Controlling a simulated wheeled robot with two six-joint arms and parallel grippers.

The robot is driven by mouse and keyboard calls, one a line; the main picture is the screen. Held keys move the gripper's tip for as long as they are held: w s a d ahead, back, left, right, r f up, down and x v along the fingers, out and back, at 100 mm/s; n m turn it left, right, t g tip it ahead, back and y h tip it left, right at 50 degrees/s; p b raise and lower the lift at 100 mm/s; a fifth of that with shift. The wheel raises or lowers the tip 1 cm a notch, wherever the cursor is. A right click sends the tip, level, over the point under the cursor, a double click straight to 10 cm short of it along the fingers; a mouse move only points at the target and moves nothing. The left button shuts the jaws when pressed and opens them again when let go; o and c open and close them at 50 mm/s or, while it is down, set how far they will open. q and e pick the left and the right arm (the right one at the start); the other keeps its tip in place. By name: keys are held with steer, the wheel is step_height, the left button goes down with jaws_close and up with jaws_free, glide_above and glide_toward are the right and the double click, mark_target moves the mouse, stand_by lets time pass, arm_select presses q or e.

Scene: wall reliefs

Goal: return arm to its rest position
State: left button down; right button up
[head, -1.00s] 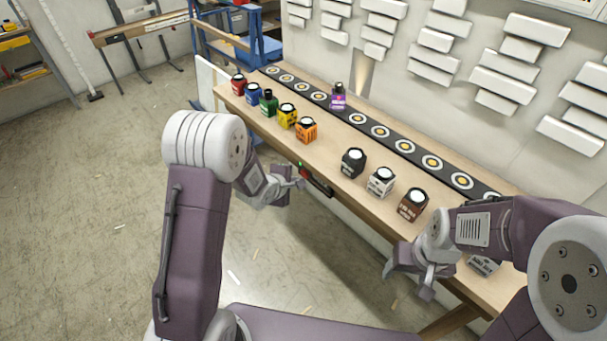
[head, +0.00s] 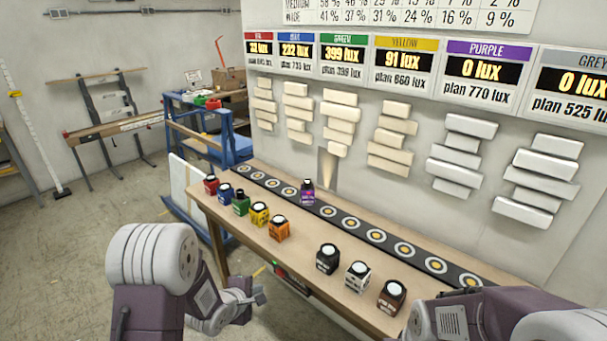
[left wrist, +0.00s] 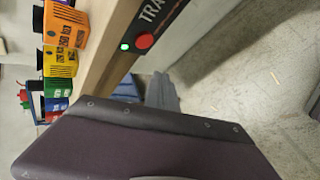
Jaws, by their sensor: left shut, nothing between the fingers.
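My left gripper (head: 260,297) is shut and empty in front of the table's front edge, low in the head view. It touches no lamp. My left arm comes in from the lower left. My right arm (head: 450,320) shows at the bottom right, but its gripper is below the picture.
The wooden table (head: 310,268) bears colored lamps, among them an orange one (head: 279,228) and a black one (head: 327,259). A purple lamp (head: 308,192) stands on the dark track (head: 353,226). A button box (left wrist: 150,40) hangs at the table's edge. Open floor lies left.

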arm_select(q)
step_height(320, 180, up, 16)
steer(key=m+t+p, duration=0.1)
steer(key=m+p, duration=0.1)
steer(key=p, duration=0.4)
steer(key=s+f+m+g+y+p, duration=0.1)
steer(key=s+f+m+g, duration=0.1)
steer(key=s+m+g, duration=0.2)
steer(key=s+a+f+m+g+y+p, duration=0.1)
steer(key=s+m+g, duration=0.4)
steer(key=s+m, duration=0.6)
steer(key=s, duration=0.7)
steer(key=shift+a+f, duration=0.15)
steer(key=shift+f, duration=0.2)
